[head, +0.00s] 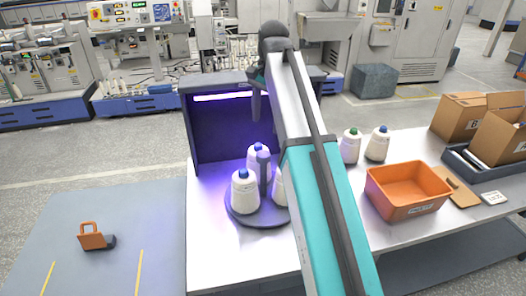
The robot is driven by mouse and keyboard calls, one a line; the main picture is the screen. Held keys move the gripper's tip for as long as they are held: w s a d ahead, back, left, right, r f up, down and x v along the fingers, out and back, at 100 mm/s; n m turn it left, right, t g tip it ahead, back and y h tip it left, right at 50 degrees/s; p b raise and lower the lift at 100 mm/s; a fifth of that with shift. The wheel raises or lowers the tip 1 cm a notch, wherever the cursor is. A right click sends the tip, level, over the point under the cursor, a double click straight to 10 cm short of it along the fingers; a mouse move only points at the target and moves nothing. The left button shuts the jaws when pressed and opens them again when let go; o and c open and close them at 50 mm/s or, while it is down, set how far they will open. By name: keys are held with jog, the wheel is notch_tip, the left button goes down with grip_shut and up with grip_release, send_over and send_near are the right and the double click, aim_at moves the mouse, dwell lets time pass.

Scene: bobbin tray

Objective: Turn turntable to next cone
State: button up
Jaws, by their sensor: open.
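The round grey turntable (244,218) stands on the white bench in front of a dark booth lit violet. A white cone with a blue tip (244,193) stands at its front left. Another blue-tipped cone (257,157) stands at the back. A third cone (278,183) at the right is mostly hidden behind my arm. A grey upright post (264,170) rises among the cones. My gripper (256,106) hangs above the turntable at the booth front, partly hidden behind my arm. It is open and appears apart from the cones.
To the right on the bench are a green-tipped cone (350,146), a blue-tipped cone (377,144) and an orange bin (409,189). Cardboard boxes (461,117) stand at the far right. The bench's front left is clear. An orange object (92,237) lies on the floor at left.

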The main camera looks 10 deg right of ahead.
aim_at(263, 154)
jog(key=shift+w+a+f+p, duration=0.15)
jog(key=shift+f+p, duration=0.5)
jog(key=shift+f, duration=1.55)
jog(key=shift+w+a+f+p, duration=0.1)
jog(key=shift+f+p, duration=0.55)
jog(key=shift+f, duration=1.6)
jog(key=shift+w+a+f+p, duration=0.15)
jog(key=shift+f+p, duration=0.5)
jog(key=shift+f, duration=1.55)
jog(key=shift+d, duration=0.1)
grip_shut()
